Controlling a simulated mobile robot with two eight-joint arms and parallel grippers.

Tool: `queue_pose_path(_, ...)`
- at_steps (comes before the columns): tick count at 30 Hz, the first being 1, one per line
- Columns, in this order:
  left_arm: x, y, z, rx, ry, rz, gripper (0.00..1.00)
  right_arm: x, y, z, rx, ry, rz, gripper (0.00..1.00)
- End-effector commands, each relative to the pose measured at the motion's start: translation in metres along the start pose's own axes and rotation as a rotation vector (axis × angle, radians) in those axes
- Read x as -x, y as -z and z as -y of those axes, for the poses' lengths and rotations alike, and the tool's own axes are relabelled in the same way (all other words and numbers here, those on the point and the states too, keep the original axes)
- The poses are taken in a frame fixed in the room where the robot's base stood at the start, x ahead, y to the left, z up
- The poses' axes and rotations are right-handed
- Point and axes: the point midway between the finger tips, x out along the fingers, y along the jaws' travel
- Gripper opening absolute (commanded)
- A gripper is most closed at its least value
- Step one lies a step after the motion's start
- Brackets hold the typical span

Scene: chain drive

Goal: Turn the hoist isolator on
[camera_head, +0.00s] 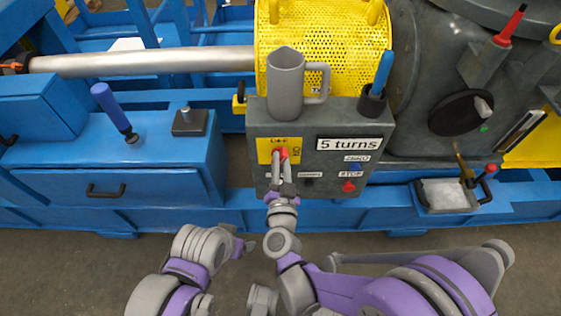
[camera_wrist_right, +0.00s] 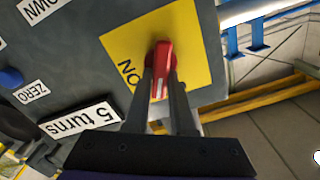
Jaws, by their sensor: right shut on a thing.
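The hoist isolator is a red handle (camera_head: 283,153) on a yellow plate (camera_head: 263,150) on the front of a grey control box. The plate reads OFF at the top and ON at the right in the head view. My right gripper (camera_head: 281,166) is shut on the red handle, which also shows between its fingers in the right wrist view (camera_wrist_right: 161,68). There the ON lettering is left of the handle and OFF is not visible. The handle's exact angle is hard to tell. My left gripper (camera_head: 246,246) is low, left of my right arm, apart from the box; its opening is unclear.
The control box (camera_head: 330,128) carries a "5 turns" label (camera_head: 349,144), several buttons, a grey jug (camera_head: 285,76) and a cup with a blue-handled tool (camera_head: 379,82). A blue lever (camera_head: 114,110) stands on the blue cabinet at left. The floor in front is clear.

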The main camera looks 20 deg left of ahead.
Motion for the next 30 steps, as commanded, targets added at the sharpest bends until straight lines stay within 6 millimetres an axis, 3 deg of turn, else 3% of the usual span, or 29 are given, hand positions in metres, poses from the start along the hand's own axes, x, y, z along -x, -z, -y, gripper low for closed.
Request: queue_pose_path(30,-0.018,-0.005,0.000,0.000,0.000,0.006,0.81,0.000,-0.005,-0.009,-0.922,0.000,0.000,0.00)
